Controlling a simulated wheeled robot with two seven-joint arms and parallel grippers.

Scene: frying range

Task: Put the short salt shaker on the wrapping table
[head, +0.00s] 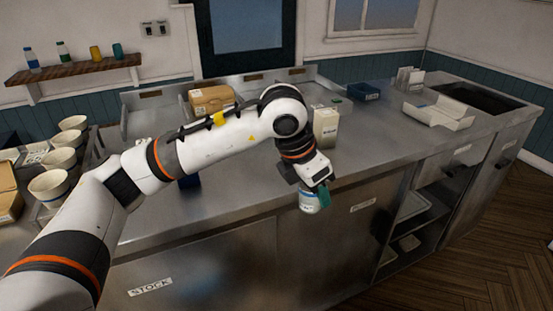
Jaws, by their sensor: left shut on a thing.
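My left gripper (314,184) points down and is shut on a small, short shaker (308,203), pale with a label and bluish-green colour. The gripper hides its upper part. The shaker hangs at the front edge of a long steel counter (400,133), seen against its front face; I cannot tell its exact height or distance from the edge. No sign names the wrapping table. My right gripper is not in view.
A white carton (326,128) stands just behind the gripper. A brown box (211,100) sits behind my arm. An open white box (438,113) and a blue tub (363,91) are to the right. White cups (50,186) stand left.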

